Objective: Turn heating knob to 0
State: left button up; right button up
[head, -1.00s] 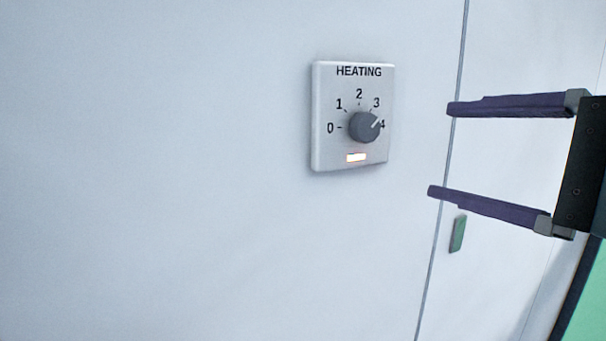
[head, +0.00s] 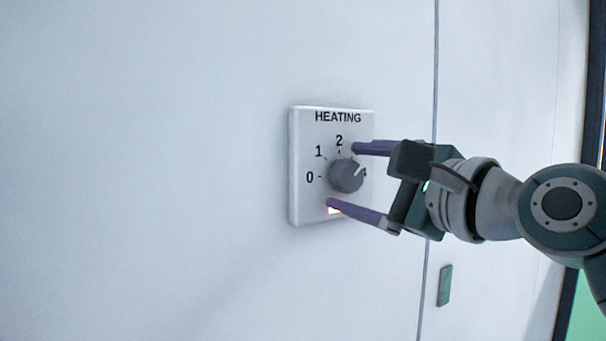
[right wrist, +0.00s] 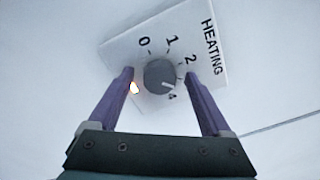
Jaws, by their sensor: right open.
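The heating knob (head: 346,176) is a round dark grey dial on a pale square panel (head: 303,208) marked HEATING, fixed to the wall. In the right wrist view the pointer of the knob (right wrist: 160,74) lies close to the 4. My right gripper (head: 343,175) is open, with one purple finger above the knob and one below it. In the right wrist view the fingers (right wrist: 161,73) stand on both sides of the knob with gaps.
An orange-lit indicator (right wrist: 134,88) is on the panel beside one finger. A vertical wall seam (head: 429,270) and a small green plate (head: 445,286) are right of the panel. The wall left of the panel is bare.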

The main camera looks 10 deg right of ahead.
jog(key=shift+w, duration=0.1)
grip_shut()
dwell(0.7)
